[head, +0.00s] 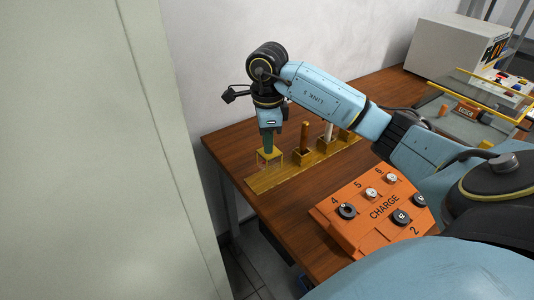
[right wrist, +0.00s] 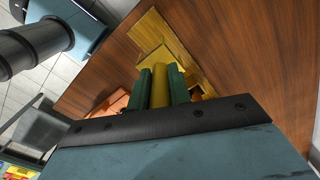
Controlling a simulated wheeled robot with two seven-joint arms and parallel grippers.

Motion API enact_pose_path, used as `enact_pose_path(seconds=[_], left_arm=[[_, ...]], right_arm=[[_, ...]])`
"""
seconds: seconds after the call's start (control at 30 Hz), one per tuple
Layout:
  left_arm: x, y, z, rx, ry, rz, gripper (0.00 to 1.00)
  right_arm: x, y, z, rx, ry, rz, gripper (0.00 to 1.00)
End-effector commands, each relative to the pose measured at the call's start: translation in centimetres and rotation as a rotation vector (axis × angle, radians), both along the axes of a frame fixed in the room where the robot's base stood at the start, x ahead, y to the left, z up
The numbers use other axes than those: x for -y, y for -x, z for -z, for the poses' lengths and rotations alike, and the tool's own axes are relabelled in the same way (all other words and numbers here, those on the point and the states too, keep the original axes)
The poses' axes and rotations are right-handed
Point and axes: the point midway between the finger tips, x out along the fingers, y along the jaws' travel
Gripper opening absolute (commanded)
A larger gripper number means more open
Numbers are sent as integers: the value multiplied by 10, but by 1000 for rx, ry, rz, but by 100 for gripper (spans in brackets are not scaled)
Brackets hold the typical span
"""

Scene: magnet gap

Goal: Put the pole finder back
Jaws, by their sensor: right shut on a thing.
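My right gripper (head: 268,149) points down over the near-left holder (head: 262,163) of a yellow rack (head: 283,174) on the wooden table. In the right wrist view its green fingers (right wrist: 161,86) are shut on a yellow rod (right wrist: 161,80), which seems to be the pole finder. The rod's far end lies over or in the holder; I cannot tell how deep. In the head view the gripper hides the rod. My left gripper is not in view.
Other rack holders carry a brown rod (head: 304,136) and a white rod (head: 328,131). An orange CHARGE panel (head: 383,210) with round pieces lies in front. A grey box (head: 455,48) stands at the back right. A pale panel (head: 90,150) fills the left.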

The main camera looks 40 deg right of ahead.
Motion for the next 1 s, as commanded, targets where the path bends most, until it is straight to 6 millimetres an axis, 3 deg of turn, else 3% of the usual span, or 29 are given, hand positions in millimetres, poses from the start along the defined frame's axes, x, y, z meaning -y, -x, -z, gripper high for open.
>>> enact_pose_path(seconds=[0.3, 0.73, 0.77, 0.8, 0.9, 1.0], left_arm=[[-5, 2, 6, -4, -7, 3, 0], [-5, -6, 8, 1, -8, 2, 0], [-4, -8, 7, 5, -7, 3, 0], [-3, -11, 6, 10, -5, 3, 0], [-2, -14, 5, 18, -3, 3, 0], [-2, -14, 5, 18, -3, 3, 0]], right_arm=[[0, 1, 37, -3, 1, -1, 0], [0, 0, 43, 1, 1, -2, 0], [0, 0, 42, 1, 1, -2, 23], [0, 0, 42, 1, 1, -2, 29], [0, 0, 42, 1, 1, -2, 41], [0, 0, 42, 1, 1, -2, 41]])
